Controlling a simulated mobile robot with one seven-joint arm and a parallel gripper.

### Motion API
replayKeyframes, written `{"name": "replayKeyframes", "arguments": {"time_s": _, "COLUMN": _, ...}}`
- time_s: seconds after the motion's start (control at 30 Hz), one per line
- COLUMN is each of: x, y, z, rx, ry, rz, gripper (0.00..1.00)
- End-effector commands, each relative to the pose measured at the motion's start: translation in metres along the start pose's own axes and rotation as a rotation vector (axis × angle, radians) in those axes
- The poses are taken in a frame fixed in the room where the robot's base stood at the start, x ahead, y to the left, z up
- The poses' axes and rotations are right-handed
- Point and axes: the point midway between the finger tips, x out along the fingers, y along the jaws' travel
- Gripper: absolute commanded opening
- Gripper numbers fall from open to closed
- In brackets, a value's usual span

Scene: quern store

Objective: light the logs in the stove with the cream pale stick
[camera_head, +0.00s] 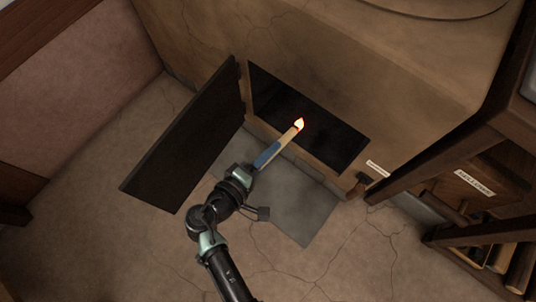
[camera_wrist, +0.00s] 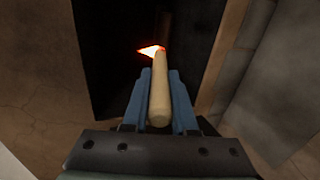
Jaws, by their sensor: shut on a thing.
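The cream pale stick (camera_head: 291,136) is in my gripper (camera_head: 267,157), and a flame burns at its far end. My gripper is shut on the stick, its blue fingers on both sides of it. The lit tip is in front of the dark opening of the stove (camera_head: 420,60); I cannot tell whether it is inside. In the wrist view the stick (camera_wrist: 160,95) points away from my gripper (camera_wrist: 158,100) toward the dark opening, with the flame at its tip.
The stove's dark door (camera_head: 185,140) stands open to the left of the opening. A grey plate (camera_head: 300,210) lies on the floor below it. A wooden shelf (camera_head: 480,190) with labels and logs stands at the right. The floor at lower left is clear.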

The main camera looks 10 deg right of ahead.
Motion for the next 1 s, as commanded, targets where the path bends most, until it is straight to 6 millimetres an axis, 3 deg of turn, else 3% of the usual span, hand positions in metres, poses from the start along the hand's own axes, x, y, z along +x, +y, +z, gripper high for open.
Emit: {"name": "replayKeyframes", "arguments": {"time_s": 1.0, "x": 0.104, "y": -0.002, "z": 0.0, "rx": 0.001, "ry": -0.003, "rz": -0.001, "gripper": 0.0}}
